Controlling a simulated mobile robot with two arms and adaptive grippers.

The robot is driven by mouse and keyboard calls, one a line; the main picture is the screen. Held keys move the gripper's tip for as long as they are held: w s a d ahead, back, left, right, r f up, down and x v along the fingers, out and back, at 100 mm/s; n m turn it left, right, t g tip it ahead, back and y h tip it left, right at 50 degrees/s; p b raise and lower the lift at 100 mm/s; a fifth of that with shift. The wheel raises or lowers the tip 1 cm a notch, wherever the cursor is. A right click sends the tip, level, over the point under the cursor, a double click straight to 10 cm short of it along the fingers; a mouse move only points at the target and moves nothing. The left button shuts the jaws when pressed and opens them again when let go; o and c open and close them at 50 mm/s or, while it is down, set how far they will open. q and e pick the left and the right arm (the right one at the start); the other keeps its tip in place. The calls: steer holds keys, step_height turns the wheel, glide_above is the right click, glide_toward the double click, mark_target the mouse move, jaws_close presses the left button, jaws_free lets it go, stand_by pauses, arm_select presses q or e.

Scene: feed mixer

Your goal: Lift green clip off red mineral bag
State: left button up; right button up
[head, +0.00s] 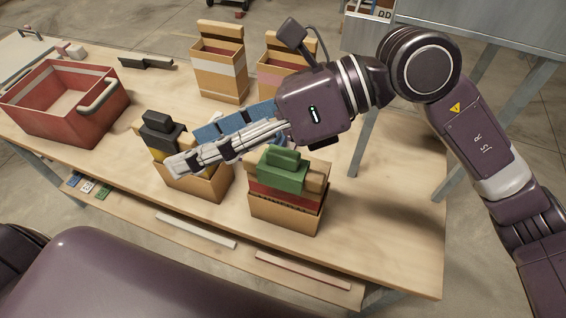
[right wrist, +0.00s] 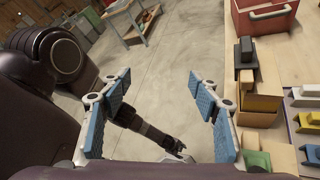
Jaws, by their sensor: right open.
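The green clip (head: 282,172) sits on top of the red mineral bag (head: 285,198), which stands in an open cardboard box at the front of the table. The clip also shows at the lower right of the right wrist view (right wrist: 257,163). My right gripper (head: 187,150) is open and empty. Its fingers point left, above and behind the clip's box, and reach over the neighbouring box. The clip is outside the fingers in the right wrist view. A dark arm, seemingly my left, ends in a small, unclear gripper (right wrist: 182,152) there.
A black clip (head: 160,132) tops a yellow bag in the box left of the green clip. A red crate (head: 62,100) stands at the table's left. Two taller cardboard boxes (head: 220,65) stand behind. The table's front right (head: 390,235) is clear.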

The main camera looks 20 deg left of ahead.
mark_target(283, 164)
steer(key=w+d+f+t+h, duration=0.2)
steer(key=w+d, duration=0.1)
steer(key=w+d+f+t+h, duration=0.1)
steer(key=w+d+f+h, duration=0.2)
steer(key=w, duration=0.1)
steer(key=w+d+f+t+h, duration=0.2)
steer(key=w+d+f, duration=0.1)
steer(key=shift+w+d+t+h, duration=0.1)
steer(key=shift+w+t+h, duration=0.1)
steer(key=shift+t+h, duration=0.1)
steer(key=shift+w+f, duration=0.15)
steer(key=shift+f, duration=0.2)
steer(key=p+x, duration=0.3)
steer(key=x, duration=0.3)
steer(key=shift+d+f+p, duration=0.15)
steer(key=shift+p, duration=0.15)
steer(key=shift+f, duration=0.45)
steer(key=c, duration=1.1)
